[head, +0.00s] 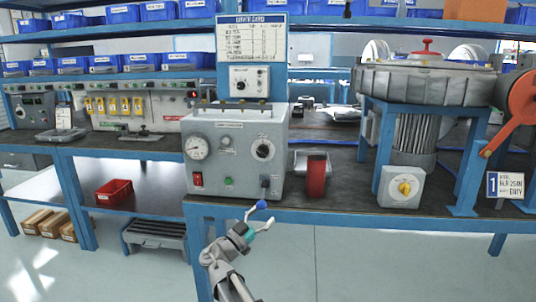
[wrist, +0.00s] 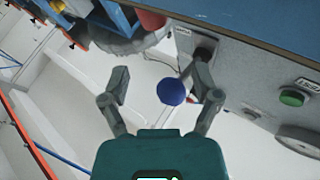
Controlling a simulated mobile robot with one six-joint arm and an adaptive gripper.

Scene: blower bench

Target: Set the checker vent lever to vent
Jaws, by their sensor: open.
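The grey checker box (head: 237,150) stands at the front edge of the bench. Its vent lever, with a blue ball knob (head: 262,204), sticks out from the lower right of the front panel. In the wrist view the blue knob (wrist: 171,91) shows between the two fingers, closer to the right finger. The lever's dark mount (wrist: 203,48) is beyond it on the panel. My gripper (head: 259,216) is open in front of the box, with its fingers on either side of the knob; it also shows in the wrist view (wrist: 155,76). I cannot tell whether a finger touches the lever.
The box panel carries a gauge (head: 196,148), a dark dial (head: 263,149), a red switch (head: 198,179) and a green button (wrist: 291,97). The floor in front is clear.

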